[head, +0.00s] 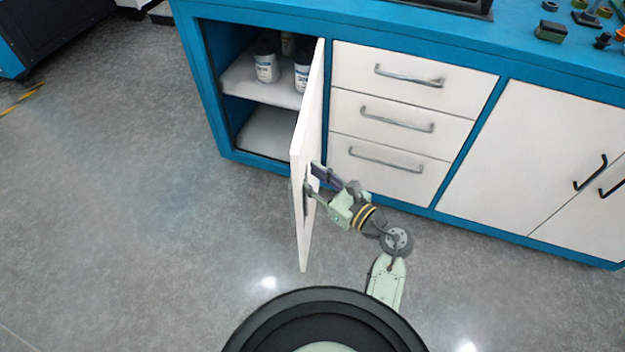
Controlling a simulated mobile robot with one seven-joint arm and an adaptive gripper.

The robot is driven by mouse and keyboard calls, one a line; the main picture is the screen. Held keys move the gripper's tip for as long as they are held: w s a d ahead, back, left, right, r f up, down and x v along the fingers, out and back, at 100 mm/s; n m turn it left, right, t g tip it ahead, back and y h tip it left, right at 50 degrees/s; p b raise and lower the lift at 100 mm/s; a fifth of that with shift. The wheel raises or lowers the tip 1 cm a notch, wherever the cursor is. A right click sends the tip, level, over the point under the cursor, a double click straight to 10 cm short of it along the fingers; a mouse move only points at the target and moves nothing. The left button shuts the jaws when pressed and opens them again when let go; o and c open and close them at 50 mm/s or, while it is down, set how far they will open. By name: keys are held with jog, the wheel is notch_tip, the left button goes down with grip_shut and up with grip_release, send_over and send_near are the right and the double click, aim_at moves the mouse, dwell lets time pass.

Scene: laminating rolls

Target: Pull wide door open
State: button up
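The white wide door (308,130) of the blue cabinet stands swung out, roughly square to the cabinet front, with its hinge side next to the drawers. The compartment (265,132) behind it is open to view. My gripper (314,180) is at the right-hand face of the door, near its free edge. Its two fingers are spread apart, with the tips at or very close to the door. A dark upright strip by the lower finger looks like the door's handle (305,200). Whether the fingers touch it is hidden.
White containers (266,66) stand on the shelf inside. Three shut drawers (400,118) are right of the door, then closed doors with dark handles (590,175). Small items (551,31) lie on the blue worktop (400,22). The grey floor (130,200) at left is clear.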

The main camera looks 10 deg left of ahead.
jog(key=shift+d+r, duration=0.25)
jog(key=shift+r, duration=0.5)
jog(key=shift+w+d+p, duration=0.2)
jog(key=shift+d+p, duration=0.05)
jog(key=shift+d, duration=0.6)
jog(key=shift+w+d+p, duration=0.15)
jog(key=shift+d+p, duration=0.15)
jog(key=shift+d, duration=0.55)
jog(key=shift+w+d+p, duration=0.2)
jog(key=shift+d+p, duration=0.05)
jog(key=shift+d, duration=0.6)
jog(key=shift+o, duration=1)
jog(key=shift+w+d, duration=0.1)
jog(key=shift+d, duration=0.8)
jog(key=shift+d+p, duration=0.35)
jog(key=shift+d, duration=0.25)
jog(key=shift+c, duration=1)
jog(key=d, duration=0.2)
jog(key=d+f, duration=0.1)
jog(key=shift+w+d+p, duration=0.25)
jog(key=shift+d+p, duration=0.1)
jog(key=shift+p, duration=0.05)
